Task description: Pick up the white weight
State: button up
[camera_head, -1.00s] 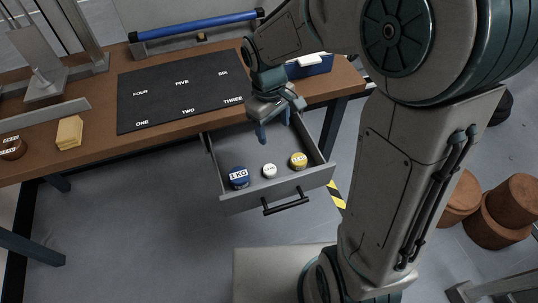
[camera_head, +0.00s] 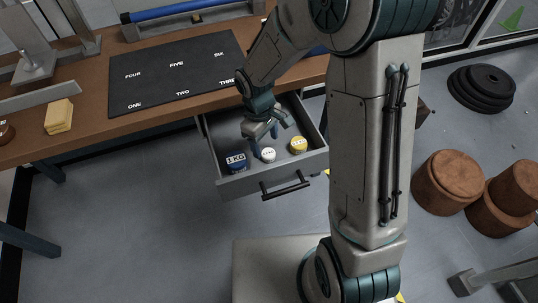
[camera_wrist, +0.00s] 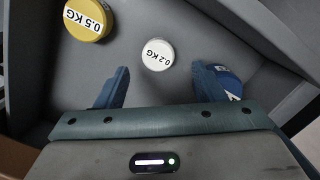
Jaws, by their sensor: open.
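The white weight (camera_head: 268,155) is a small round disc in the open drawer (camera_head: 272,182), between two other weights. In the wrist view the white weight (camera_wrist: 158,55) shows a "0.2 KG" label and lies ahead of the fingertips, about midway between them. My gripper (camera_head: 262,147) is over the drawer, close behind the white weight. In the wrist view my gripper (camera_wrist: 160,78) has its two blue fingers spread apart with nothing between them.
A yellow weight (camera_wrist: 88,18) marked 0.5 KG and a blue 1 KG weight (camera_head: 236,162) flank it in the drawer. The drawer walls are near on all sides. A black mat (camera_head: 175,75) with numbered places lies on the wooden table (camera_head: 95,135).

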aim_at(268, 152)
jog(key=f, duration=0.4)
jog(key=shift+s+d+b, duration=0.2)
jog(key=shift+d+b, duration=0.15)
jog(key=shift+b, duration=0.05)
jog(key=c, duration=1.2)
jog(key=shift+r, duration=0.15)
